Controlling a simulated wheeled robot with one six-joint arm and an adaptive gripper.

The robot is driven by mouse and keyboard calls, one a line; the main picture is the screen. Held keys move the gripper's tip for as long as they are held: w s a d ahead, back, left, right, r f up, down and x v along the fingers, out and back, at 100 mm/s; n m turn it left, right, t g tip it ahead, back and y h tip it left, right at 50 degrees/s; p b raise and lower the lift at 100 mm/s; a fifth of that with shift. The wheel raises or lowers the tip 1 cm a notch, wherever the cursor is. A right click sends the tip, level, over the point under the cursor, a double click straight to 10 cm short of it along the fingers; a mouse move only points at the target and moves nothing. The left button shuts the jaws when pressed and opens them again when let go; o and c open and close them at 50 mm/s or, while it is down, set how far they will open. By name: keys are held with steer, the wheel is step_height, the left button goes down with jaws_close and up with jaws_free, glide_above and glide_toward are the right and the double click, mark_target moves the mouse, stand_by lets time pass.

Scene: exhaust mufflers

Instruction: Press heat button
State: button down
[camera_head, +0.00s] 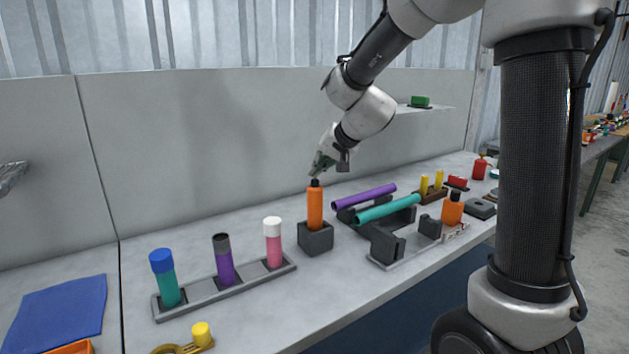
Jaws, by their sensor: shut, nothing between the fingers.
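My gripper (317,171) is shut and empty, pointing down from the end of my arm. In the picture it lies right at the black cap of an upright orange cylinder (315,208). I cannot tell whether the fingertips touch the cap or are just above or behind it. The cylinder stands in a dark grey square block (315,238). No button marked as heat can be made out; whether the black cap is it I cannot tell.
A grey rack (205,291) with teal, purple and pink capped tubes stands at left. A purple tube (364,196) and a teal tube (388,208) lie on dark holders to the right. An orange bottle (452,210) stands further right. The wall panel rises behind the workbench.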

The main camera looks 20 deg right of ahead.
steer(key=shift+r, duration=2.9)
steer(key=shift+s, duration=0.1)
steer(key=s+d+f+n+g+h, duration=0.1)
steer(key=s+d, duration=0.3)
steer(key=s, duration=0.7)
steer(key=s+d+f+n+g+h, duration=0.1)
steer(key=s+d, duration=0.4)
steer(key=s, duration=0.6)
steer(key=s+d+f+n+g+h, duration=0.1)
steer(key=s+d, duration=0.4)
steer(key=s, duration=0.7)
steer(key=shift+f+n+g+h, duration=0.4)
steer(key=shift+f+n+g, duration=0.05)
steer(key=shift+n+g, duration=0.15)
steer(key=shift+s, duration=0.1)
